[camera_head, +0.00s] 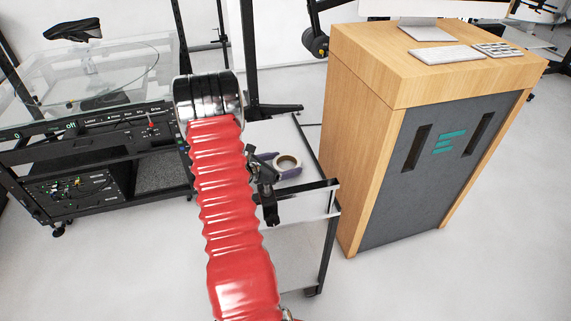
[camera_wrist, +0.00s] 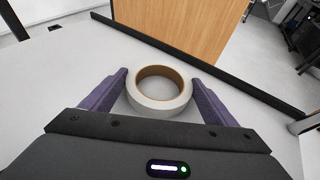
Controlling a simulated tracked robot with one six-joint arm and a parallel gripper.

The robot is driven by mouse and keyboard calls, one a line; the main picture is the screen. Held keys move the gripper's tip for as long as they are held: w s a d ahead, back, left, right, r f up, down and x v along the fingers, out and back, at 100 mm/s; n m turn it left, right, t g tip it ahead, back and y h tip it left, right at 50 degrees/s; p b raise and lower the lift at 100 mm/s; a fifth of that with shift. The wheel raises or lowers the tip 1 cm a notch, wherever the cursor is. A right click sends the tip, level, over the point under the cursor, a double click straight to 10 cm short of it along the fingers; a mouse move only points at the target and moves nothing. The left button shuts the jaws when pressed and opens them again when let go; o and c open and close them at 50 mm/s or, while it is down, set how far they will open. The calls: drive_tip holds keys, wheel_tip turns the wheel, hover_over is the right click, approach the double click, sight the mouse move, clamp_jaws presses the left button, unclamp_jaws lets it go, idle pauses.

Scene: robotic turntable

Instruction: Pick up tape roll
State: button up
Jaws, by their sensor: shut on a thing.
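The tape roll (camera_wrist: 160,105) is a white ring with a brown cardboard core, lying flat with its hole facing up. In the wrist view it sits between the two purple fingers of my gripper (camera_wrist: 160,80), which is shut on its outer sides. In the head view the tape roll (camera_head: 288,162) shows in part beside my red arm, at the pale top of a small black-framed cart. The purple fingers of my gripper (camera_head: 278,165) show around it there. I cannot tell whether the roll touches the surface or is slightly above it.
A wooden cabinet (camera_head: 345,110) with a keyboard and monitor on top stands right of the cart. The black-framed cart (camera_head: 328,240) has a raised dark edge (camera_wrist: 215,70), seen beyond the roll. A glass turntable (camera_head: 95,75) on a black equipment rack stands at left.

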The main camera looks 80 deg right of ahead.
wheel_tip(320, 180, up, 10)
idle(0.7)
drive_tip(key=shift+w, duration=0.15)
idle(0.4)
